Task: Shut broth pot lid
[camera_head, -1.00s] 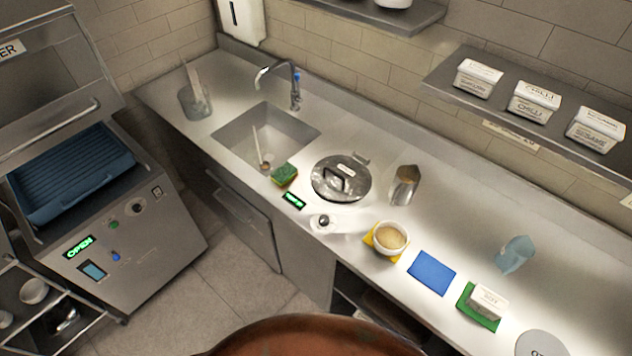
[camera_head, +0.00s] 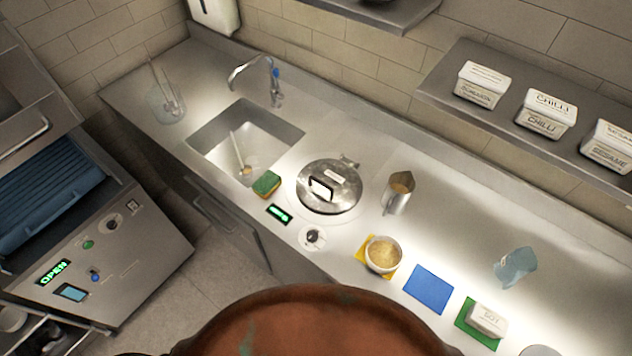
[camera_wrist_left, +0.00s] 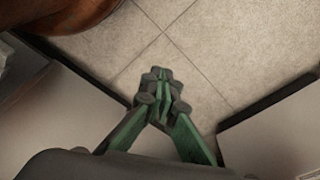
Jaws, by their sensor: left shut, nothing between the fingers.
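The broth pot lid (camera_head: 330,184) is a round, shiny steel disc with a dark-framed handle and a hinge at its back edge. It lies flat over the round pot opening set into the steel counter, and it looks closed. The pot's inside is hidden. A black knob (camera_head: 312,237) and a green lit display (camera_head: 279,214) sit in front of it. My left gripper (camera_wrist_left: 160,78) shows only in the left wrist view. It is shut and empty, above the tiled floor and away from the lid. My right gripper is in no view.
A sink (camera_head: 245,140) and a green sponge (camera_head: 266,184) are left of the lid. A metal jug (camera_head: 398,192) stands to its right. A bowl (camera_head: 383,255), a blue mat (camera_head: 426,289) and a white soy box (camera_head: 487,320) line the front edge. Labelled tubs stand on the shelf (camera_head: 470,113).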

